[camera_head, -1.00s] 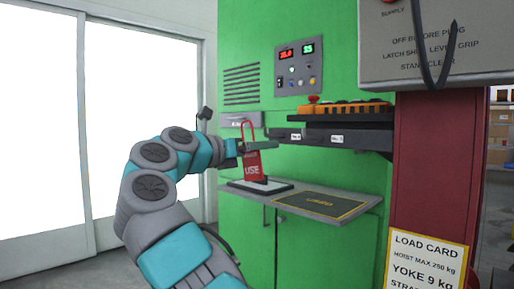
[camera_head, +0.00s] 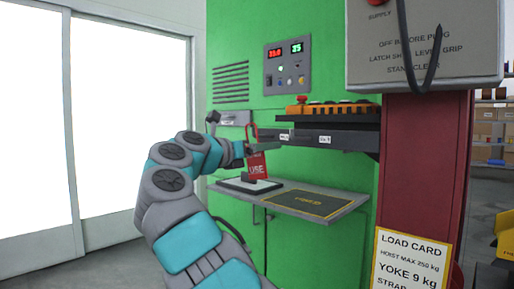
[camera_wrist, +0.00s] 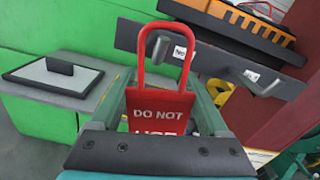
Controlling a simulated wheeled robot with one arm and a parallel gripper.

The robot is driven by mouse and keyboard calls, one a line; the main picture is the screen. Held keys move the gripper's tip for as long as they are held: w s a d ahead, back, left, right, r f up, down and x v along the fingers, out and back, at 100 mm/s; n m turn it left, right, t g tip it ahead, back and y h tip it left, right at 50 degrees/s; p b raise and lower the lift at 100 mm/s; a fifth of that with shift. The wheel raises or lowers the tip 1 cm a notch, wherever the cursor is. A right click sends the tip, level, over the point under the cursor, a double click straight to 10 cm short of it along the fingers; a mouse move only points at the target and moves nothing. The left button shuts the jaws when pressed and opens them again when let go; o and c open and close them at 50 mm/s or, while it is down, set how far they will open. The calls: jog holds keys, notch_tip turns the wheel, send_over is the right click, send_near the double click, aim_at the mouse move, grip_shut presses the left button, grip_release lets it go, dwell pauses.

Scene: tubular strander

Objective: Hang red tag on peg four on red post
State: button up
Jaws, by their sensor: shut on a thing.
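The red tag (camera_head: 257,166) has white lettering and a tall red loop, and it hangs upright in my gripper (camera_head: 264,148). In the wrist view the tag (camera_wrist: 158,112) is between the two green fingers, loop upward. A dark rail (camera_head: 345,142) with small white labels runs along the green cabinet toward the red post (camera_head: 425,180). In the wrist view a grey peg (camera_wrist: 160,48) shows through the loop, and another peg (camera_wrist: 265,84) is to the right. I cannot tell whether the loop is around the first peg. The label numbers are too small to read.
Below the rail is a grey shelf (camera_head: 350,199) with a pale pad (camera_head: 245,186) and a dark yoke mat (camera_head: 312,204). An orange block unit (camera_head: 330,109) sits above the rail. A grey supply box (camera_head: 425,45) with a cable overhangs the red post.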

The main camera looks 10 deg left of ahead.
jog(key=w+d, duration=0.1)
jog(key=w+d+f, duration=0.1)
jog(key=shift+w+p, duration=0.4)
jog(key=shift+w+d+f+b, duration=0.3)
jog(key=shift+f+b, duration=0.1)
jog(key=shift+b, duration=0.25)
jog(key=shift+w+a+f+b, duration=0.1)
jog(key=shift+a+f+b, duration=0.2)
jog(key=shift+a+f, duration=0.1)
jog(key=shift+w+a+f, duration=0.1)
jog(key=shift+f, duration=0.05)
jog(key=shift+c, duration=1.4)
jog(key=shift+w+d+f, duration=0.1)
jog(key=shift+w+d, duration=0.1)
jog(key=shift+d, duration=0.4)
jog(key=shift+w+d, duration=0.2)
jog(key=shift+d, duration=0.35)
grip_shut()
jog(key=shift+s+r, duration=0.2)
jog(key=shift+r, duration=0.05)
